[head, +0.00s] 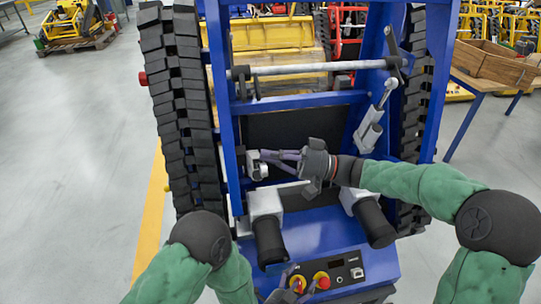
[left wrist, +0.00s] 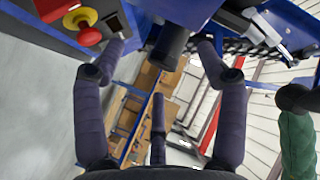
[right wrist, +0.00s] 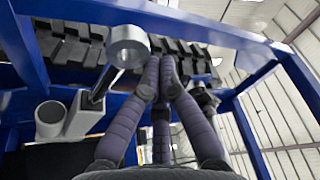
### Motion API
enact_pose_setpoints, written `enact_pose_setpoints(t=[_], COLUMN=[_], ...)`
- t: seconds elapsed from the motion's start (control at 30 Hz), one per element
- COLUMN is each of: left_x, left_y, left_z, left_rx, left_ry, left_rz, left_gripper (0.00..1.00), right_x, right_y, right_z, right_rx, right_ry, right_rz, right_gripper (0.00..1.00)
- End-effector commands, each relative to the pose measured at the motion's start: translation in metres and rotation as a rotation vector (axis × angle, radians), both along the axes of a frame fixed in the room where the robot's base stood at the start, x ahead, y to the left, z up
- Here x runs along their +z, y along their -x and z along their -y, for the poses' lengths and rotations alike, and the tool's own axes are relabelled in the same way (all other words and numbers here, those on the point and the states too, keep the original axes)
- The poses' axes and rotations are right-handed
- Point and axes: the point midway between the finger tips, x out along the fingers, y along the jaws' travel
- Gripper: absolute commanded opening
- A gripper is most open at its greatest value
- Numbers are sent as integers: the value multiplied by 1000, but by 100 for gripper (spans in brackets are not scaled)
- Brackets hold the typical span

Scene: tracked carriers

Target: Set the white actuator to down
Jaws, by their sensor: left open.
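A pale actuator (head: 257,168) sits on the left side of the blue frame, beside my right gripper's fingertips. The right wrist view shows its pale housing (right wrist: 85,116), a dark rod and a ring-shaped end (right wrist: 128,47). My right gripper (head: 268,155) points left and its fingers are together with nothing seen between them. In its wrist view the fingertips (right wrist: 160,70) are just right of the ring; contact cannot be told. Another pale actuator (head: 370,130) stands tilted on the right side with its rod up. My left gripper (head: 290,281) is open and empty at the control panel.
The control panel (head: 338,268) carries red buttons on yellow bases; one button (left wrist: 88,36) shows close in the left wrist view. Black-and-white motors (head: 267,225) stand below my right gripper. A pale crossbar (head: 315,69) spans the frame. Tracks (head: 175,110) flank it.

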Motion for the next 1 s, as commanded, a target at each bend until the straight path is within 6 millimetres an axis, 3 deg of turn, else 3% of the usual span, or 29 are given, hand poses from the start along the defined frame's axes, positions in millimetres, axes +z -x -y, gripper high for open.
enact_pose_setpoints(t=[0.1,0.27,0.5,0.7,0.9,1.0], left_x=[-38,-82,-138,-169,-186,-189], left_y=[3,11,42,80,114,122], left_z=[-7,-21,-52,-84,-113,-129], left_rx=[-25,-38,-49,-51,-41,72], left_ry=[-23,-43,-82,-125,-165,-121], left_rz=[-190,-437,-802,-1078,-1288,-1405], left_gripper=[73,73,73,73,73,73], right_x=[0,0,0,0,0,0], right_y=[0,0,0,0,0,0], right_z=[0,0,0,0,0,0], right_rx=[0,0,0,0,0,0], right_ry=[0,0,0,0,0,0], right_rz=[0,0,0,0,0,0], right_gripper=[0,0,0,0,0,0])
